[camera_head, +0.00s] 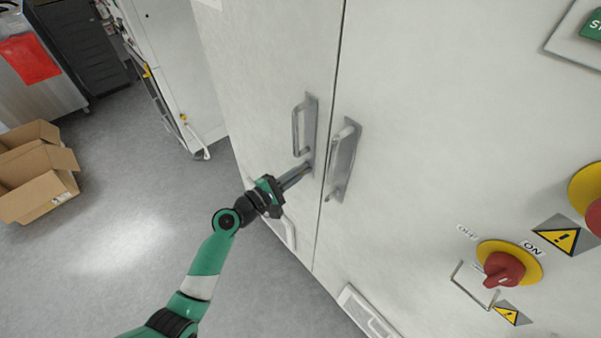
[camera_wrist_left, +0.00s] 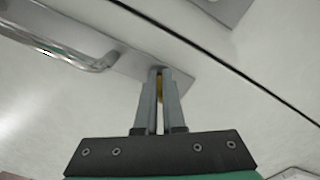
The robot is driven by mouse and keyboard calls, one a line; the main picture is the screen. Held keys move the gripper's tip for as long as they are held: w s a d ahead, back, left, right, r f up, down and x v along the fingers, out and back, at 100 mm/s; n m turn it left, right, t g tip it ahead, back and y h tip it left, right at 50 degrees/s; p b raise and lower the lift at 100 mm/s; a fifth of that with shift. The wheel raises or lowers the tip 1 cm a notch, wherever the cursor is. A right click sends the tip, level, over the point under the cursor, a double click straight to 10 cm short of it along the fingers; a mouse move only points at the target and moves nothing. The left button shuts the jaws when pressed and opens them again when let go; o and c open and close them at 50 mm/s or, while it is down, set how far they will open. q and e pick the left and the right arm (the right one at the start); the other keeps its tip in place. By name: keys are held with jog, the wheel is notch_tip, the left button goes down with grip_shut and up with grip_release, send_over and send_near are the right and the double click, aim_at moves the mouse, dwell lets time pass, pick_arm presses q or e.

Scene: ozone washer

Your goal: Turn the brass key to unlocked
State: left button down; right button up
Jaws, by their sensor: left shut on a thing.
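My left gripper (camera_head: 305,169) reaches in from the left to the lower end of the left door's handle plate (camera_head: 311,122). In the left wrist view its two fingers (camera_wrist_left: 160,72) are shut on the brass key (camera_wrist_left: 160,86), of which only a thin gold sliver shows between them. The fingertips meet the plate's end close to the door seam. The fingers hide most of the key, so I cannot tell how far it is turned. My right gripper is not in view.
The left door's bar handle (camera_head: 297,132) is just above the gripper. The right door's handle (camera_head: 343,160) stands across the seam. A red rotary switch (camera_head: 503,269) is at lower right. An open cardboard box (camera_head: 40,190) sits on the floor at left.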

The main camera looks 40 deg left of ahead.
pick_arm(q)
jog(key=m+b, duration=0.2)
jog(key=m, duration=0.2)
jog(key=shift+f, duration=0.2)
jog(key=shift+m+b, duration=0.45)
jog(key=shift+m, duration=0.85)
jog(key=c, duration=1)
grip_release()
jog(key=s, duration=0.4)
jog(key=s+p, duration=0.1)
jog(key=s, duration=0.2)
jog(key=s+a, duration=0.1)
jog(key=s, duration=0.3)
jog(key=shift+s, duration=0.35)
